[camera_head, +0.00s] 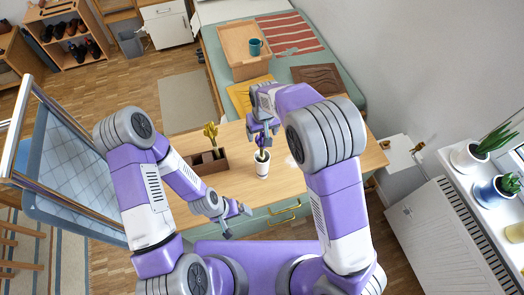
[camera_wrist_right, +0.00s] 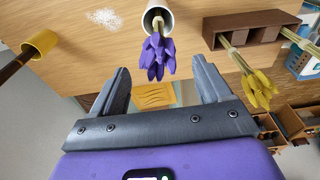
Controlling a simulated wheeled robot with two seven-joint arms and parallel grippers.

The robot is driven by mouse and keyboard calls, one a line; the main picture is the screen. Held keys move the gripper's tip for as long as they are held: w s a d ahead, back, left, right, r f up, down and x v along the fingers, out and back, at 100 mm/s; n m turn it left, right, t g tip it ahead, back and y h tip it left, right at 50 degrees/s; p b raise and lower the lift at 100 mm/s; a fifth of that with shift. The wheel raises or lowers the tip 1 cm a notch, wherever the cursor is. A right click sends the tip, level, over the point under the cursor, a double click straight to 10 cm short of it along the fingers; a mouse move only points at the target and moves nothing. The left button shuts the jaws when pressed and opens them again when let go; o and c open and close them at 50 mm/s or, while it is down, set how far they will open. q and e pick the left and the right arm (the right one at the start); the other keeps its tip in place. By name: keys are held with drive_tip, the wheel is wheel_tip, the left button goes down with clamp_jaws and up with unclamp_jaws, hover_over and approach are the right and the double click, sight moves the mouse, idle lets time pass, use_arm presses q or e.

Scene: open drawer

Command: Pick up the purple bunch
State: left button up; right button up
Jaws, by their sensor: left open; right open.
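The purple bunch (camera_head: 260,141) stands in a white cup (camera_head: 262,165) on the wooden desk. In the right wrist view the purple bunch (camera_wrist_right: 157,60) leans out of the white cup (camera_wrist_right: 157,17), with its heads toward the gap between my fingers. My right gripper (camera_head: 262,127) is open, just above and behind the bunch in the head view, partly covering it. In the wrist view the right gripper's (camera_wrist_right: 160,66) fingers lie on either side of the bunch, with gaps on both sides. My left gripper (camera_head: 236,219) is open and empty, low by the desk's front edge.
A brown box (camera_head: 207,163) with a yellow bunch (camera_head: 211,132) stands left of the cup. A yellow cup (camera_wrist_right: 43,41) shows in the wrist view. The desk's drawer front has a yellow handle (camera_head: 284,207). Desk space right of the cup is mostly clear.

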wheel_tip(320, 180, down, 6)
drive_tip(key=shift+w+r+p, duration=0.15)
drive_tip(key=shift+r+p, duration=0.05)
drive_tip(key=shift+p, duration=0.15)
drive_tip(key=c, duration=1.4)
drive_tip(key=shift+c, duration=0.2)
drive_tip(key=shift+r, duration=0.15)
